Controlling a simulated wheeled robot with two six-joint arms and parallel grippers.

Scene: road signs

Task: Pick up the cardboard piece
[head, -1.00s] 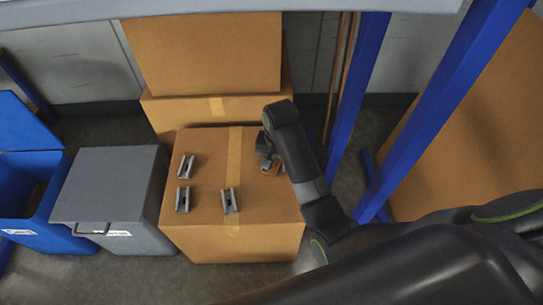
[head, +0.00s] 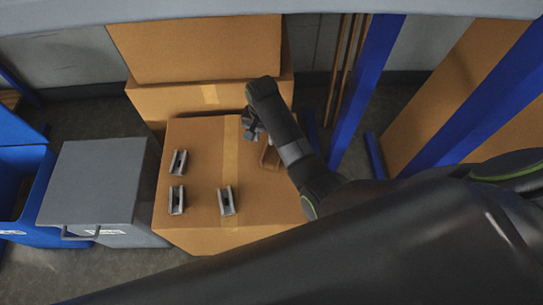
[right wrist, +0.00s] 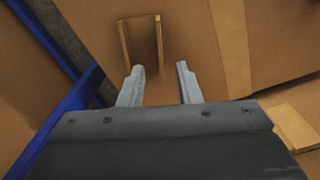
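The cardboard piece (head: 269,158) is a small brown channel-shaped piece on top of a large cardboard box, partly covered by my right arm in the head view. In the right wrist view it (right wrist: 158,40) shows beyond the fingertips, with two raised light edges. My right gripper (head: 252,131) is above the box top, just behind and left of the piece. In the right wrist view its two fingers (right wrist: 159,82) are spread apart with nothing between them. My left gripper is not in view.
Several grey metal brackets (head: 226,201) lie on the left of the box top (head: 205,140). Stacked boxes (head: 200,50) stand behind. A grey bin (head: 95,185) and a blue bin (head: 25,205) stand left. A blue post (head: 365,90) rises on the right, close to my arm.

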